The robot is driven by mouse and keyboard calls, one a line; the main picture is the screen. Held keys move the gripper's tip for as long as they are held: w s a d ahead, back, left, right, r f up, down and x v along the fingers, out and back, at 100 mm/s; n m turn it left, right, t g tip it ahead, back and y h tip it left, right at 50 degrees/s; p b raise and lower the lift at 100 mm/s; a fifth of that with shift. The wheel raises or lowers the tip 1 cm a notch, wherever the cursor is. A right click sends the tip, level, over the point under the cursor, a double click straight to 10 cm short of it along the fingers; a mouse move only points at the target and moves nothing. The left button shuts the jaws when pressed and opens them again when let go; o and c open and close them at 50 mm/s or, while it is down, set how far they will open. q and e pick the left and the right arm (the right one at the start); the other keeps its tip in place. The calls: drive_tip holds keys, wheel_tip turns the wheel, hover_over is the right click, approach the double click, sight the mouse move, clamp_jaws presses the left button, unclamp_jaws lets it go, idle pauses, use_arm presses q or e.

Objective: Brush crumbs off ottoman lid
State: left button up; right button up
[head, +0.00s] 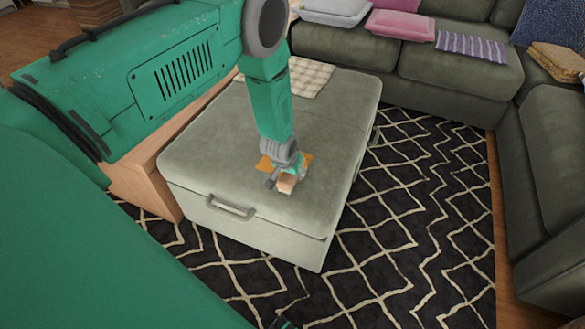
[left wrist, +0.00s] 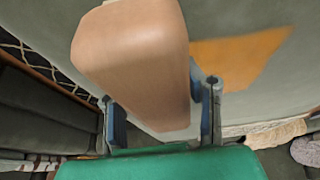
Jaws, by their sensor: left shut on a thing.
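The ottoman (head: 230,165) has a grey-green lid and a handle on its front side. My left gripper (head: 287,176) is low over the lid, right of its middle, shut on a pale wooden block-like piece (head: 287,184), likely the brush. In the left wrist view this piece (left wrist: 130,55) sits between the two fingers of my left gripper (left wrist: 160,112). I cannot tell whether it touches the lid; no bristles show. A flat orange patch (head: 264,163) lies on the lid behind the gripper and also shows in the left wrist view (left wrist: 240,62). No separate crumbs can be made out.
A checked cloth (head: 308,76) lies on the ottoman's far end. A wooden piece (head: 145,180) stands close along its left side. A green sectional (head: 460,75) with cushions and a striped cloth (head: 472,46) runs behind and right. Patterned rug (head: 430,200) lies clear between.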

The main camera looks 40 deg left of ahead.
use_arm(q)
drive_tip(key=shift+w+r+p, duration=0.15)
drive_tip(key=shift+r+p, duration=0.15)
drive_tip(key=shift+r, duration=0.25)
drive_tip(key=shift+w+r+p, duration=0.15)
drive_tip(key=shift+r+p, duration=0.1)
drive_tip(key=shift+r, duration=0.3)
drive_tip(key=r+p, duration=0.1)
drive_tip(key=a+r+p, duration=0.1)
drive_tip(key=shift+r, duration=0.4)
drive_tip(key=shift+d+r+p, duration=0.2)
drive_tip(key=shift+r+p, duration=0.35)
drive_tip(key=shift+r, duration=0.1)
drive_tip(key=shift+d+r, duration=0.15)
drive_tip(key=shift+r, duration=0.05)
drive_tip(key=shift+a+f, duration=0.15)
drive_tip(key=shift+a, duration=0.05)
